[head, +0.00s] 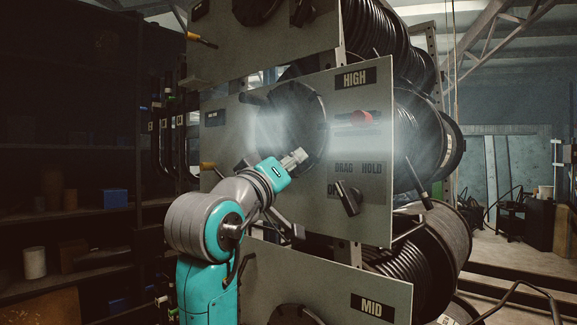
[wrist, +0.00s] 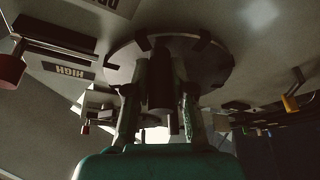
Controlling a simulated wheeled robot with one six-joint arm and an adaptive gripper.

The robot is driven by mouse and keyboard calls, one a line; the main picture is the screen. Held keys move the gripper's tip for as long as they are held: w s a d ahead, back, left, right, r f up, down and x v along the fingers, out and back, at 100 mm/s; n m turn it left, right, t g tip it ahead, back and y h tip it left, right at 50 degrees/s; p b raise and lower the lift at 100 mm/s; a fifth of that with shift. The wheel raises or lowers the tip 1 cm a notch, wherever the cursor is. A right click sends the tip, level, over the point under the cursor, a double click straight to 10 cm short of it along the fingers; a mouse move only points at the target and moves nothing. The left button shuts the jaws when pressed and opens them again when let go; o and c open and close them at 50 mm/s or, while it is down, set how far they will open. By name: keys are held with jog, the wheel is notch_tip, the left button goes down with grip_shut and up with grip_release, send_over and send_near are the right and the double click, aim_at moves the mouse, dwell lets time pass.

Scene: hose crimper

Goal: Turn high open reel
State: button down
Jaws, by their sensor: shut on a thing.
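The high reel's panel (head: 375,150) carries a HIGH label (head: 356,78). A round dark reel disc (head: 284,105) is set in it, with black hose wound behind the panel. In the wrist view the disc (wrist: 210,62) is close ahead, with small dark tabs around its rim. My gripper (head: 298,158) is at the lower part of the disc. In the wrist view its two fingers (wrist: 160,108) stand on either side of a dark cylindrical handle (wrist: 160,80) in front of the disc, shut on it. The fingertips are in shadow.
A red lever (head: 366,118) is right of the disc, and a black DRAG/HOLD knob (head: 348,198) below it. An orange-tipped handle (head: 209,166) sticks out at the left. The MID panel (head: 340,292) is below. Dark shelves (head: 75,215) stand at the left.

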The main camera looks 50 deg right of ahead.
jog(key=c, duration=1)
grip_release()
jog(key=shift+s+r, duration=0.2)
jog(key=shift+w, duration=0.1)
jog(key=shift+f, duration=0.1)
jog(key=v, duration=1.2)
